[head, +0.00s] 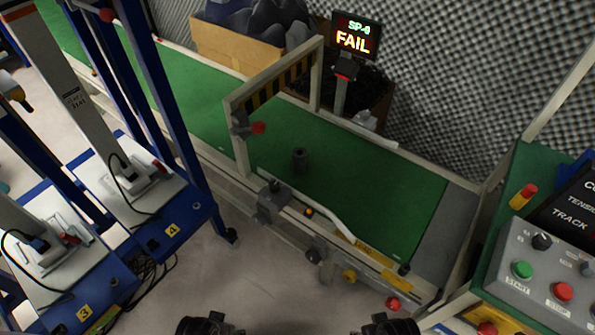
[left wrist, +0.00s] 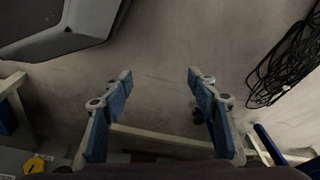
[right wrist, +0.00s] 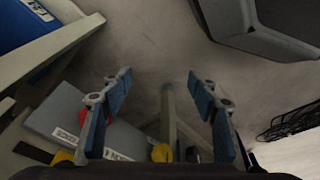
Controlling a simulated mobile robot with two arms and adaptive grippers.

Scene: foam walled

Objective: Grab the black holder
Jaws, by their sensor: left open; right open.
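My left gripper (left wrist: 160,95) is open and empty, above bare floor in the left wrist view. My right gripper (right wrist: 160,95) is open and empty, above floor and a frame leg in the right wrist view. In the head view only dark parts of my two arms show at the bottom edge, well short of the holder.
A striped gate frame (head: 240,140) spans the belt left of the holder. A curved pale rail (head: 325,215) runs along the near belt edge. A control panel (head: 545,275) stands at right, blue test stands (head: 175,225) at left. A sign (head: 355,37) reads FAIL.

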